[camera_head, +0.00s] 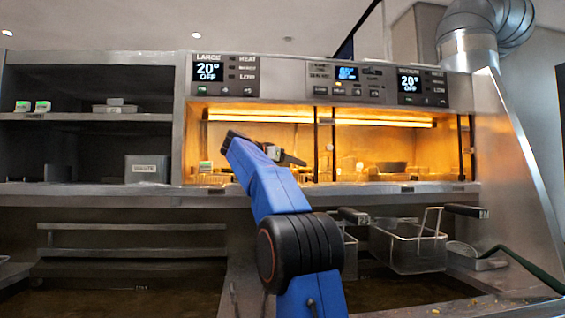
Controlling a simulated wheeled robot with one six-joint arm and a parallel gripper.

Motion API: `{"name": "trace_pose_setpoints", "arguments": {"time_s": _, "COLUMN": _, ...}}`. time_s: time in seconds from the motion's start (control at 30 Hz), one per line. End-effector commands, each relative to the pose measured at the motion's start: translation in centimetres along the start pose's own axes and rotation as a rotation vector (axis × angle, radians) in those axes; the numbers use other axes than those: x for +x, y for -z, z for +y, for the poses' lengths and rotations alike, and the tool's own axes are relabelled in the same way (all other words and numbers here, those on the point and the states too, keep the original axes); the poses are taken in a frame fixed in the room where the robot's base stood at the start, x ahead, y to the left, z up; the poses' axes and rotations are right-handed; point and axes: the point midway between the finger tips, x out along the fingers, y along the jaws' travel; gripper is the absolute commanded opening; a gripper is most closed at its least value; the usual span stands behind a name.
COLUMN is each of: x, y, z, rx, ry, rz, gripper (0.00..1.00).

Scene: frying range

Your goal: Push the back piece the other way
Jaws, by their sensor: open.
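My blue arm reaches up into the lit warming bay (260,137). My gripper (285,158) is at the bay's opening, small and partly hidden by my own wrist. Its dark fingers point right and are open, with nothing seen between them. Small pale and brown pieces (349,165) lie in the right part of the bay, too blurred to tell apart. I cannot tell which is the back piece. A dark pan (393,168) stands to their right. My arm hides part of the bay's left half.
A steel ledge (420,188) runs in front of the bay, with dark posts (324,150) dividing the opening. Wire fryer baskets (408,248) hang below to the right. A shelf with a grey bin (147,169) is at left. Control panels (225,75) sit above.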

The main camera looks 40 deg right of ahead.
Motion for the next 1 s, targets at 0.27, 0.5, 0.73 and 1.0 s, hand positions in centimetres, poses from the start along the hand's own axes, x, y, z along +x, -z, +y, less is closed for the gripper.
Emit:
{"name": "trace_pose_setpoints", "arguments": {"time_s": 0.27, "x": 3.6, "y": 0.0, "z": 0.0, "rx": 0.0, "ry": 0.0, "rz": 0.0, "gripper": 0.61}}
{"name": "trace_pose_setpoints", "arguments": {"time_s": 0.5, "x": 4.7, "y": 0.0, "z": 0.0, "rx": 0.0, "ry": -0.001, "rz": 0.0, "gripper": 0.61}}
{"name": "trace_pose_setpoints", "arguments": {"time_s": 0.73, "x": 4.8, "y": -0.1, "z": 0.0, "rx": 0.0, "ry": -0.001, "rz": 0.0, "gripper": 0.61}}
{"name": "trace_pose_setpoints", "arguments": {"time_s": 1.0, "x": 4.8, "y": -0.1, "z": 0.0, "rx": 0.0, "ry": 0.0, "rz": 0.0, "gripper": 0.26}}
